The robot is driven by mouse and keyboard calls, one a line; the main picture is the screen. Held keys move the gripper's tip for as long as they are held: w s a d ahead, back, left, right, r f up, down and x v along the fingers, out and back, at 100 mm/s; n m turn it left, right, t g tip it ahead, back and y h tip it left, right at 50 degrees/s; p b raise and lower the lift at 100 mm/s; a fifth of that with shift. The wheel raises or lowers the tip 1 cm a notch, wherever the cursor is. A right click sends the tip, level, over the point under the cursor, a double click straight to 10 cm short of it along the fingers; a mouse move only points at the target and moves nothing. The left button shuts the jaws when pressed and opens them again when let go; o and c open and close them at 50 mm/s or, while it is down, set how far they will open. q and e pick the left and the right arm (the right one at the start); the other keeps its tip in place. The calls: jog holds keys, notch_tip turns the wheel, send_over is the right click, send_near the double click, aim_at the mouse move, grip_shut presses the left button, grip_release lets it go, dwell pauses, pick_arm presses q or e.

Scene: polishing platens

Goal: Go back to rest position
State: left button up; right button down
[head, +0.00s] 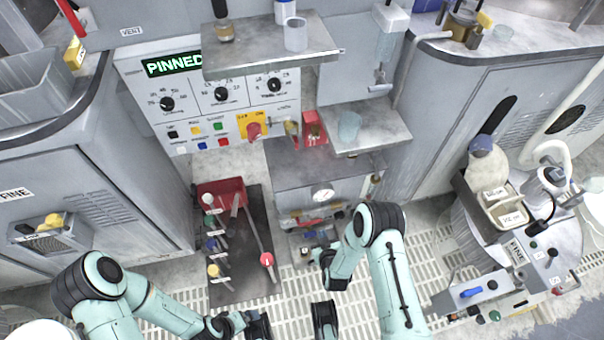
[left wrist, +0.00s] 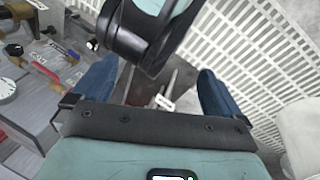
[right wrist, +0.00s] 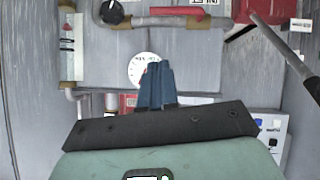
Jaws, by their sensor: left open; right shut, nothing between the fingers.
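My right gripper (head: 316,256) is low in front of the central cabinet in the head view. In the right wrist view its blue fingers (right wrist: 155,70) are together with nothing between them, pointing at the cabinet front; the gauge (right wrist: 143,70) shows behind the fingertips. Contact with the cabinet cannot be told. My left gripper (head: 258,326) is at the bottom edge of the head view, partly cut off. In the left wrist view its blue fingers (left wrist: 157,84) are wide apart and empty, with a dark part of my own arm close beyond them.
The gauge (head: 323,194) and red-handled pipework (head: 312,222) are on the central cabinet. A metal shelf (head: 372,130) juts out above.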

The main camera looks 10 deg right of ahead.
jog(key=s+a+m+g+y, duration=0.1)
jog(key=s+m+g+y, duration=0.65)
jog(key=s, duration=1.45)
pick_arm(q)
jog(key=s+d+r+g+p, duration=0.1)
jog(key=s+r+p, duration=0.1)
jog(key=r+p, duration=0.6)
jog(key=s+d+r+g+p, duration=0.1)
jog(key=s+r+p, duration=0.2)
jog(key=r+p, duration=0.6)
jog(key=shift+d+r+m+g+h, duration=0.2)
jog(key=shift+d+m+g+h, duration=0.1)
jog(key=shift+h, duration=0.1)
pick_arm(e)
jog(key=s+a+r+n+g+h, duration=0.1)
jog(key=s+r+g, duration=0.1)
jog(key=r, duration=0.7)
jog(key=s+a+r+n+g+h, duration=0.1)
jog(key=s+r+g+h, duration=0.1)
jog(key=r, duration=0.7)
jog(key=shift+s+a+r+g, duration=0.2)
jog(key=shift+s+a+g, duration=0.25)
jog(key=shift+s, duration=0.35)
